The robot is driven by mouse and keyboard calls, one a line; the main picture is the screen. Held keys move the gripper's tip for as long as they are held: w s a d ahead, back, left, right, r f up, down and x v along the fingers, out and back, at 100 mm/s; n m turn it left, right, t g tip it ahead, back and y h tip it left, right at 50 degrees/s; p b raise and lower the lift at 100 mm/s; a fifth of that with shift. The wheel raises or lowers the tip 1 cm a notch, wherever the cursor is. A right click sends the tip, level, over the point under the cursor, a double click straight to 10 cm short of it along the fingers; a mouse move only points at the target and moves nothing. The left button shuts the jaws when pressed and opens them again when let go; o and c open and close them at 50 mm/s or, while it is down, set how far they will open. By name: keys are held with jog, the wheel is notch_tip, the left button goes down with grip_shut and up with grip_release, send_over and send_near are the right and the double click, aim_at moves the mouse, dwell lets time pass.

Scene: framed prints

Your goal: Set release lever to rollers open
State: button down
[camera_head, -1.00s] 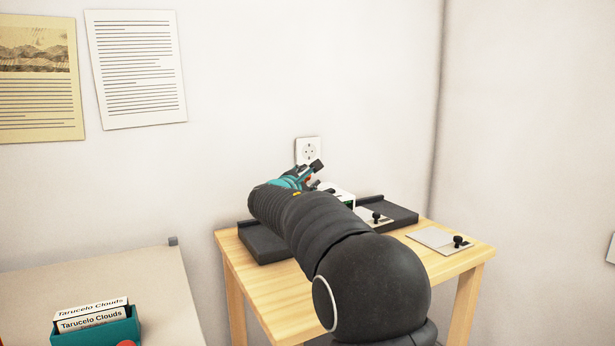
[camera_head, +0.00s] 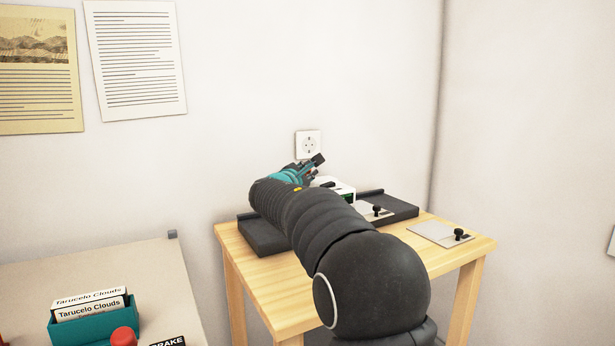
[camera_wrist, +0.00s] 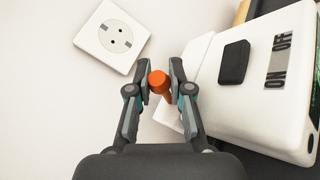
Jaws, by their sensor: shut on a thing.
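A white machine (camera_head: 341,187) sits on the small wooden table, partly hidden behind my arm. In the wrist view its white casing (camera_wrist: 235,112) fills the right side, with a black rocker switch (camera_wrist: 234,62) and an ON/OFF label (camera_wrist: 280,60). The release lever (camera_wrist: 158,82) has an orange round knob and stands out at the machine's side edge. My gripper (camera_wrist: 160,76) is shut on the lever, one finger on each side of the knob. In the head view my gripper (camera_head: 308,171) is at the machine's far left, near the wall. The lever's base is mostly hidden.
A wall socket (camera_head: 308,144) is close behind my gripper. Dark trays (camera_head: 262,238) flank the machine on the wooden table (camera_head: 275,292). A plate with a black knob (camera_head: 438,233) lies at right. A teal card box (camera_head: 95,322) stands on the left desk.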

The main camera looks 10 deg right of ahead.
jog(key=shift+s+f+m+h+b, duration=0.15)
jog(key=shift+f+m+h+b, duration=0.25)
jog(key=shift+b, duration=0.75)
jog(key=shift+d+b, duration=0.1)
jog(key=shift+b, duration=0.25)
jog(key=shift+r+t, duration=0.2)
jog(key=shift+t, duration=0.1)
jog(key=c, duration=1)
grip_release()
jog(key=shift+c, duration=0.2)
notch_tip(320, 180, up, 10)
